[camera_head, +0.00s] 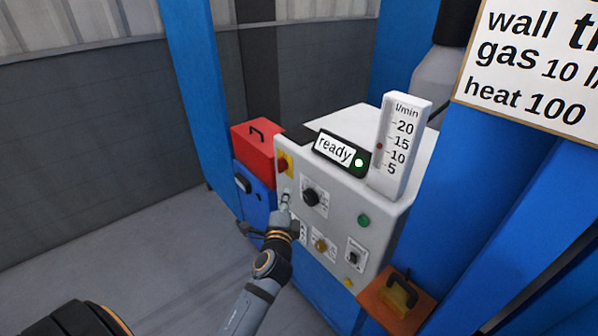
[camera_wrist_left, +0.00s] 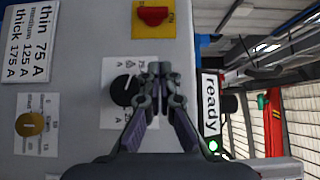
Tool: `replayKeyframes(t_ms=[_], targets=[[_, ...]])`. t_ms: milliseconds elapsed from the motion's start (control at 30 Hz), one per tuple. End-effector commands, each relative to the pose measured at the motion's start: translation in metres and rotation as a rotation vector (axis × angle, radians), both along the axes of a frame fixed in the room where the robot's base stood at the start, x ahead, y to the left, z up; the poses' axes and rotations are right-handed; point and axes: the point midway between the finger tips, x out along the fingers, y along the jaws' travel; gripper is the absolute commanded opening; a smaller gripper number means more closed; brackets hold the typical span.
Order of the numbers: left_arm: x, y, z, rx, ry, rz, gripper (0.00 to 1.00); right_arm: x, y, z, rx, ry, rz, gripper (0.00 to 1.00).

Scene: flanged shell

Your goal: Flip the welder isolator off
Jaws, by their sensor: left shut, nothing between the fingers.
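The welder's grey front panel (camera_head: 333,225) faces me in the head view. The isolator, a red knob (camera_head: 283,164) on a yellow plate, is at the panel's upper left. In the left wrist view the red knob (camera_wrist_left: 152,15) shows at the top edge; its marks are too small to read surely. My left gripper (camera_head: 285,198) is shut and empty, in front of the panel's left part, below the isolator in the head view. In the left wrist view its fingertips (camera_wrist_left: 160,70) overlap the black dial's plate, apart from the red knob. My right gripper is not in view.
A black dial (camera_head: 311,196), brass knob (camera_head: 320,244), green button (camera_head: 364,220) and black switch (camera_head: 354,257) share the panel. A display reading "ready" (camera_head: 335,149) and a flow gauge (camera_head: 400,130) stand on top. A red toolbox (camera_head: 252,148) is at left. Blue posts stand at both sides.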

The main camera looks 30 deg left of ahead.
Motion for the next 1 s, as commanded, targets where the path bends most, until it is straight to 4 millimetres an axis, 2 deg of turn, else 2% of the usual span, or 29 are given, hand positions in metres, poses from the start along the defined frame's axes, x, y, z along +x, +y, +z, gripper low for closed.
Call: replayKeyframes(t_ms=[300,433,567,900,1000], targets=[[0.0,0.0,0.003,0.005,-0.004,0.002,0.0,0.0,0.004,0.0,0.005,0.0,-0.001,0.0],[0.007,0.003,0.005,0.006,-0.006,0.001,0.0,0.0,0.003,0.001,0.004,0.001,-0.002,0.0],[0.026,0.011,0.006,0.007,-0.007,0.002,0.0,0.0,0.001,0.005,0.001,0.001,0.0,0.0],[0.094,0.04,0.005,0.005,-0.006,0.003,0.0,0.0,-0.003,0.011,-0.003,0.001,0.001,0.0],[0.1,0.056,0.005,0.007,-0.004,0.002,0.0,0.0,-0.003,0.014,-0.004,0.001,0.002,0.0]])
